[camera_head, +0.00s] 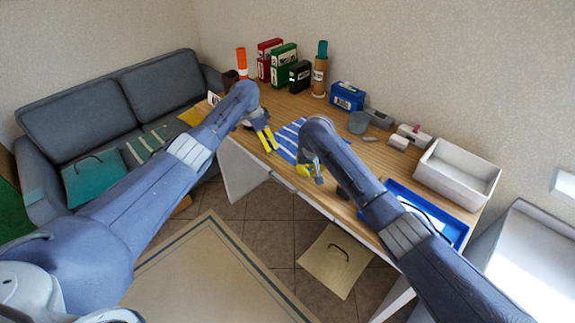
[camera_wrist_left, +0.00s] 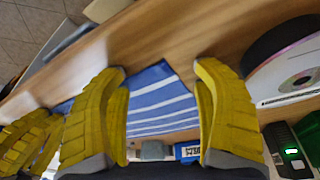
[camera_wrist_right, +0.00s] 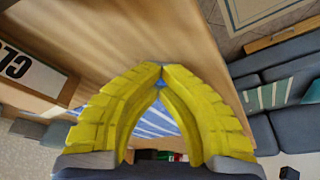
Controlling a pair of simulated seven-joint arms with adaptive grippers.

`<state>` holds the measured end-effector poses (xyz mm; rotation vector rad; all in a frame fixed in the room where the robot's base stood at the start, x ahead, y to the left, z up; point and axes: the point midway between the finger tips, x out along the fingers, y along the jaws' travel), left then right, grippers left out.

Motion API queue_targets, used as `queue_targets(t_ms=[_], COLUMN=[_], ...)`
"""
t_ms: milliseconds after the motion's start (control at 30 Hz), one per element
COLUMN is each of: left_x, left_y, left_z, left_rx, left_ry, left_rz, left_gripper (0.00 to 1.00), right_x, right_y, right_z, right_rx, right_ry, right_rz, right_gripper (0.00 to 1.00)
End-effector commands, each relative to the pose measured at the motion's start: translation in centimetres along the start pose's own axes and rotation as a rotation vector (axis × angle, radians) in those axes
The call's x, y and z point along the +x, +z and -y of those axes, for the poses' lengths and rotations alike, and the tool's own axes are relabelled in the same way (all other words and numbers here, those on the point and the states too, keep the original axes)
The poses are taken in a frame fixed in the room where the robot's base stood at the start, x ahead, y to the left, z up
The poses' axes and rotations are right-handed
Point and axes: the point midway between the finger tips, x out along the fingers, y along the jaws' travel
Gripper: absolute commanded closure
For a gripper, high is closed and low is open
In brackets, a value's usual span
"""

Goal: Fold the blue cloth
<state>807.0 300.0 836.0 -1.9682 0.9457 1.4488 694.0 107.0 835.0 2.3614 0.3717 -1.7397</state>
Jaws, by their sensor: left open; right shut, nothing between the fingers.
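The blue cloth (camera_head: 290,138) with white stripes lies flat on the wooden table, between my two grippers in the head view. My left gripper (camera_head: 268,140) is open at the cloth's left side, with nothing between its fingers. In the left wrist view the cloth (camera_wrist_left: 160,100) shows between and beyond the spread yellow fingers. My right gripper (camera_head: 314,172) is at the cloth's right side, near the table's front edge. In the right wrist view its fingertips (camera_wrist_right: 161,70) meet, and the cloth (camera_wrist_right: 153,122) shows behind them. The right arm hides part of the cloth in the head view.
A blue tray (camera_head: 462,240) and a white bin (camera_head: 462,172) stand at the table's right. Boxes (camera_head: 284,62) and a brown cylinder (camera_head: 319,82) stand along the back. A disc (camera_wrist_left: 295,70) lies near my left gripper. A grey sofa (camera_head: 75,105) is at left.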

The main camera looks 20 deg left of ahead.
Motion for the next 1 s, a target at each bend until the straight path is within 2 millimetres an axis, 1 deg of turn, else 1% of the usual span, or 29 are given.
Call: queue_targets(t_ms=[33, 367, 800, 1000], left_x=[0.6, 0.3, -3.6, -5.1], left_y=[0.5, 0.4, -0.4, -0.6], left_z=[-0.3, -0.2, 0.0, 0.0], left_rx=[-0.002, -0.001, 0.001, 0.001], left_ry=[0.006, 0.006, 0.001, 0.001], left_rz=[0.009, 0.013, 0.095, 0.134], left_gripper=[0.13, 0.13, 0.13, 0.13], right_x=[0.4, 0.3, 0.3, 0.3], right_y=[0.3, 0.3, 0.3, 0.3], right_z=[-0.1, -0.1, -0.1, -0.1], right_rx=[0.001, 0.001, 0.001, 0.001], right_ry=[0.002, 0.002, 0.002, 0.002], right_rz=[0.008, 0.007, 0.006, 0.006], right_gripper=[1.00, 1.00, 1.00, 1.00])
